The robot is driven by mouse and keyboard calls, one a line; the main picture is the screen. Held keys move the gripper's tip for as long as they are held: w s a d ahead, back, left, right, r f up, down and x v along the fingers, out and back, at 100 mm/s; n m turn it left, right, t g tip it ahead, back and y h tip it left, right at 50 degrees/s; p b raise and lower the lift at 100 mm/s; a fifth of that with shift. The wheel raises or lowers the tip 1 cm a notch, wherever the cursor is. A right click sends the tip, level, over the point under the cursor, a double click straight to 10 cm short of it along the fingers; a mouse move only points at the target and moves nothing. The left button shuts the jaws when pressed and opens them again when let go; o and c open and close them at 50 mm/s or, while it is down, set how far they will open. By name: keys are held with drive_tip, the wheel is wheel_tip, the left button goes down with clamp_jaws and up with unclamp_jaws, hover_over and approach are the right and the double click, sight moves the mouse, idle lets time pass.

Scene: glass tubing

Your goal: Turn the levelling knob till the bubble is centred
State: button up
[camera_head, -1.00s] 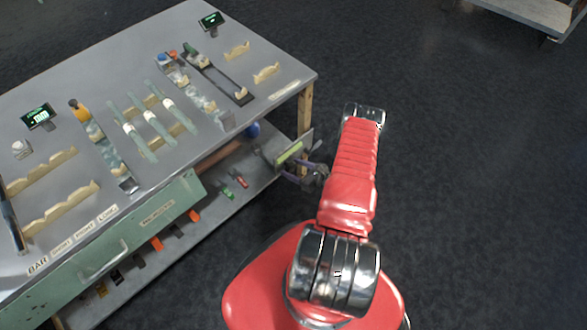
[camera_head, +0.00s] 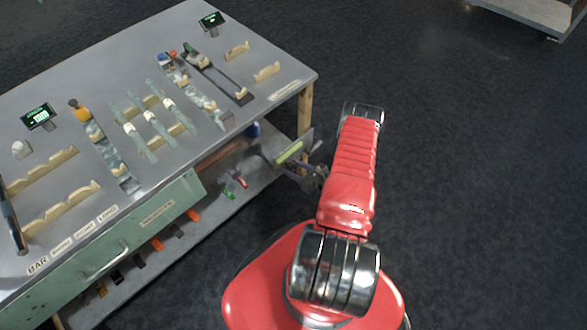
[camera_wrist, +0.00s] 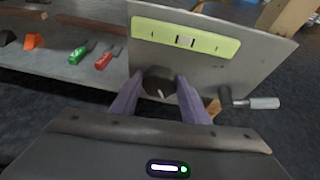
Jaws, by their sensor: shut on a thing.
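The levelling knob (camera_wrist: 160,82) is dark and sits below the level on a grey plate (camera_wrist: 262,62). The level's yellow-green vial (camera_wrist: 205,41) also shows in the head view (camera_head: 289,152). My gripper (camera_wrist: 160,92) is shut on the knob, with one purple finger on each side. In the head view my gripper (camera_head: 310,178) is at the plate beside the bench's right end. The fingers hide parts of the knob.
A crank with a metal handle (camera_wrist: 264,103) sticks out right of the knob. The lower shelf (camera_wrist: 60,75) holds a green tool (camera_wrist: 77,55) and a red tool (camera_wrist: 103,61). A wooden bench leg (camera_head: 304,115) stands close behind the plate. Floor to the right is open.

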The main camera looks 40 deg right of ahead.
idle(0.3)
drive_tip(key=o, duration=1.1)
drive_tip(key=shift+c, duration=0.2)
drive_tip(key=shift+s, duration=0.1)
drive_tip(key=v, duration=1.3)
drive_tip(key=shift+s, duration=0.3)
drive_tip(key=shift+r, duration=0.1)
